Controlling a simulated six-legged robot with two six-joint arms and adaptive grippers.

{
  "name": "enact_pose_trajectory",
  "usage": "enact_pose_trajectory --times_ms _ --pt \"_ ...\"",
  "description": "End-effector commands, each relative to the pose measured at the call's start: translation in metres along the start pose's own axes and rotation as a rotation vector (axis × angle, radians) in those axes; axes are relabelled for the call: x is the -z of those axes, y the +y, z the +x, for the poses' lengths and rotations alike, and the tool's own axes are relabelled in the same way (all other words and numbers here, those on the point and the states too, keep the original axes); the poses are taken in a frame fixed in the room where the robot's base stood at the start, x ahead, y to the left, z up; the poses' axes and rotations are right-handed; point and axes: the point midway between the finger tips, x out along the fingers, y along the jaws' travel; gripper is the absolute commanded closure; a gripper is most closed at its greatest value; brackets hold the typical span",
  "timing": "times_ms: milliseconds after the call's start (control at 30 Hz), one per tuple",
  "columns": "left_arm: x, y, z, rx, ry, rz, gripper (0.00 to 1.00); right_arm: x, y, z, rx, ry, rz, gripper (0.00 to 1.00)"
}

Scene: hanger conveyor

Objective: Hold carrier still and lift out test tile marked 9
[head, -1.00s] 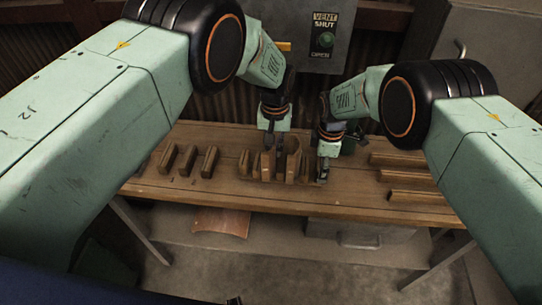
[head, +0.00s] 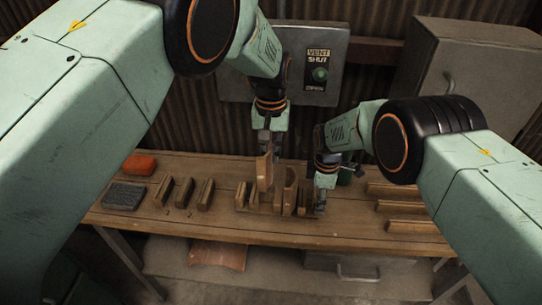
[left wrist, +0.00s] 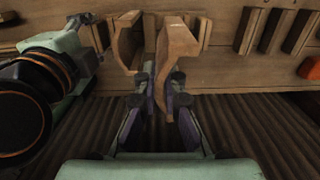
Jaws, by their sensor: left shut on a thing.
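My left gripper (head: 267,150) is shut on a brown wooden tile (head: 264,173) and holds it upright above the carrier (head: 272,208) on the bench. In the left wrist view the tile (left wrist: 177,55) stands between the fingertips (left wrist: 166,80). No number can be read on it. Another curved-topped tile (head: 290,185) stands in the carrier to the right of the held one; it also shows in the left wrist view (left wrist: 126,40). My right gripper (head: 321,200) is down at the carrier's right end. Its fingers are too small and dark to tell whether they are shut.
Several slotted wooden blocks (head: 185,192) stand left of the carrier. An orange block (head: 139,165) and a dark grey pad (head: 124,196) lie at the bench's left. Long wooden rails (head: 412,208) lie at the right. A vent box (head: 318,70) hangs on the wall behind.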

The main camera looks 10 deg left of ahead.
Motion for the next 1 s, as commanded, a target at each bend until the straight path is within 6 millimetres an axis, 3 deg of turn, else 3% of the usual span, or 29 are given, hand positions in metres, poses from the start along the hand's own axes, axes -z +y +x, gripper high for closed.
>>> enact_pose_trajectory --times_ms 100,133,400,767,1000 --pt "0.0 0.0 0.0 0.0 0.001 0.0 1.0 0.0 0.001 -0.001 -0.002 0.0 0.001 0.8" --pt "0.0 0.0 0.0 0.0 0.001 0.0 1.0 0.0 0.001 -0.001 -0.002 0.0 0.001 0.42" --pt "0.0 0.0 0.0 0.0 0.001 0.0 1.0 0.0 0.0 0.0 -0.001 0.0 0.001 0.19" --pt "0.0 0.0 0.0 0.0 0.001 0.0 1.0 0.0 0.0 -0.001 0.0 0.0 0.0 0.18" --pt "0.0 0.0 0.0 0.0 0.001 0.0 1.0 0.0 0.001 -0.03 -0.004 -0.001 0.0 0.18"
